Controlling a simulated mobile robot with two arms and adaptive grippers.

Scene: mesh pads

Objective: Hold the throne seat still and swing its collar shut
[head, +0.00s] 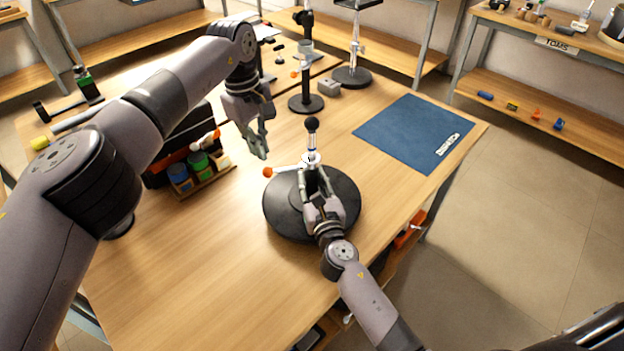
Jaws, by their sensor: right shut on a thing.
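The throne seat (279,217) shows as a thick black round disc flat on the wooden table, with a silver post and black ball knob (312,124) standing up from its far side. A pale collar (310,158) sits around the post. Its lever points left and ends in an orange tip (268,172). My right gripper (314,176) is over the disc, shut on the throne seat at its post just below the collar; its fingers hide the exact contact. My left gripper (262,150) hangs in the air left of the post, apart from the lever. Its finger gap is unclear.
A blue mat (416,133) lies right of the post. A caddy with green and blue jars (198,161) stands at left. Black-based stands (306,102) are behind. The table's front left is clear; its right edge (452,186) is beyond the mat.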

